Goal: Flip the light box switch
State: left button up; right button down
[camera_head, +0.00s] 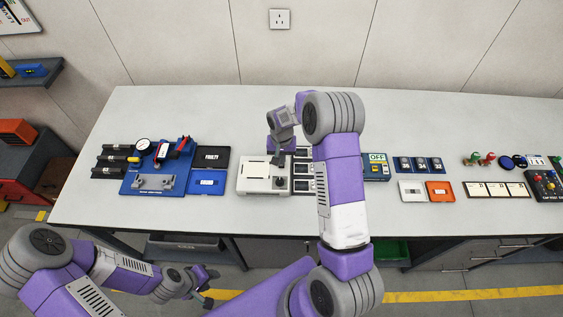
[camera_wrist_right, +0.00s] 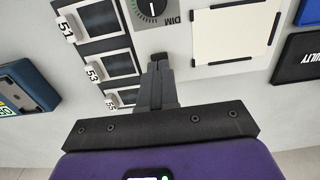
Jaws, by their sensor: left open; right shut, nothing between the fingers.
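The light box (camera_head: 250,187) is a pale box on the bench with a white panel (camera_wrist_right: 235,35) on top. A dark round dial marked DIM (camera_wrist_right: 152,8) sits on its front right part. I cannot make out a separate switch on it. My right gripper (camera_head: 279,158) points down over the right part of the box. Its fingers (camera_wrist_right: 158,72) are shut and empty, just behind the dial in the head view; contact cannot be told. My left gripper (camera_head: 207,286) is open and empty, low in front of the bench.
Framed slots with numbered tags (camera_wrist_right: 97,50) stand right of the box, partly behind my right arm. A blue fixture (camera_head: 160,170) and FAULTY tray (camera_head: 210,157) are left. The bench behind is clear.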

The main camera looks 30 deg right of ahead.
jog(key=shift+f+b, duration=0.8)
jog(key=shift+f, duration=0.2)
dwell(0.4)
jog(key=shift+r, duration=0.15)
jog(key=shift+r+p, duration=0.55)
jog(key=shift+r, duration=0.1)
jog(key=shift+r+p, duration=1.6)
jog(key=shift+r, duration=1.15)
